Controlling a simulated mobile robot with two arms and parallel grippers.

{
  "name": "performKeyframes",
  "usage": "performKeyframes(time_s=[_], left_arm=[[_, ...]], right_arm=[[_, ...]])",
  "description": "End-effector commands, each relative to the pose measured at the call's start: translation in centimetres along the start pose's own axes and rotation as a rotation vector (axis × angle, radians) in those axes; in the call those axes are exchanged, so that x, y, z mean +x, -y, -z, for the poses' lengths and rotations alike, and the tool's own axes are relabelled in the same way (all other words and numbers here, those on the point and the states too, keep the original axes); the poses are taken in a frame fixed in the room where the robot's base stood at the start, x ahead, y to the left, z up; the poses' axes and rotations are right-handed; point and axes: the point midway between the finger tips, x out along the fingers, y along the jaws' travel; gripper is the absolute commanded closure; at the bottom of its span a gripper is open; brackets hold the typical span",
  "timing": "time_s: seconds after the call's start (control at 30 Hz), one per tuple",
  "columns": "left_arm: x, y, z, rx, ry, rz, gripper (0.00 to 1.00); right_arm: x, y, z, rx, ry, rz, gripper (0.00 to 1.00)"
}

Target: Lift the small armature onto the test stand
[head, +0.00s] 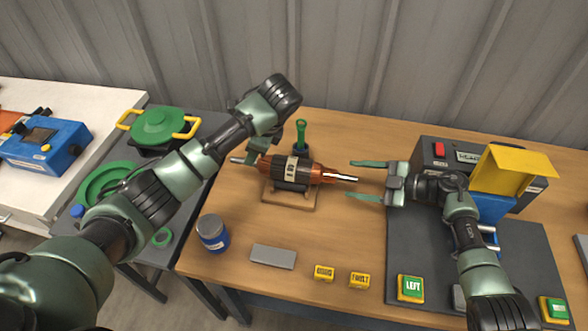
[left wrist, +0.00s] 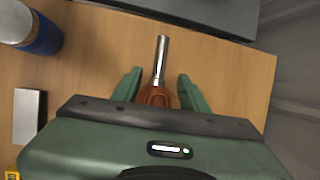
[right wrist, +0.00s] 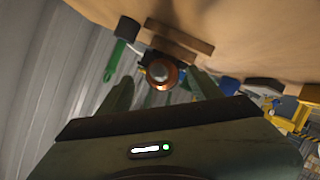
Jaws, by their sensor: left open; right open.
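The small armature (head: 291,171) has a dark core, copper ends and a silver shaft. It lies level on a wooden cradle (head: 291,199) on the table. My left gripper (head: 258,152) is open at its left end, partly hidden by my arm. In the left wrist view the shaft (left wrist: 161,60) shows between the open fingers (left wrist: 158,88). My right gripper (head: 366,180) is open and apart from the shaft's right tip. In the right wrist view the armature's end (right wrist: 161,72) shows between the fingertips (right wrist: 160,88). The test stand (head: 490,208) has blue supports and a raised yellow cover (head: 512,168).
A blue-and-grey can (head: 212,233), a grey block (head: 273,257) and two small yellow blocks (head: 324,273) lie in front. A green-handled tool (head: 301,133) stands behind the armature. Green buttons (head: 411,288) sit on the grey mat (head: 530,265). A green pot (head: 158,126) is at left.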

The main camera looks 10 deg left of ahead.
Motion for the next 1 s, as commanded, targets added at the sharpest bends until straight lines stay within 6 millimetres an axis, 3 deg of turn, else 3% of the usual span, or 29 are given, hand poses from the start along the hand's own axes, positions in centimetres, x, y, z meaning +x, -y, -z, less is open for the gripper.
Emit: performKeyframes(time_s=[0.23, 0.7, 1.0], left_arm=[[0.9, -0.1, 0.0, -0.001, 0.0, -0.003, 0.57], [7.2, -0.1, 0.1, -0.002, -0.001, -0.002, 0.57], [7.8, -0.1, 0.1, -0.002, -0.002, 0.0, 0.57]], right_arm=[[1.0, -0.1, 0.1, 0.0, -0.003, -0.004, 0.35], [7.2, -0.1, 0.1, 0.001, -0.003, -0.005, 0.35], [7.8, -0.1, 0.1, -0.001, -0.001, -0.004, 0.35]])
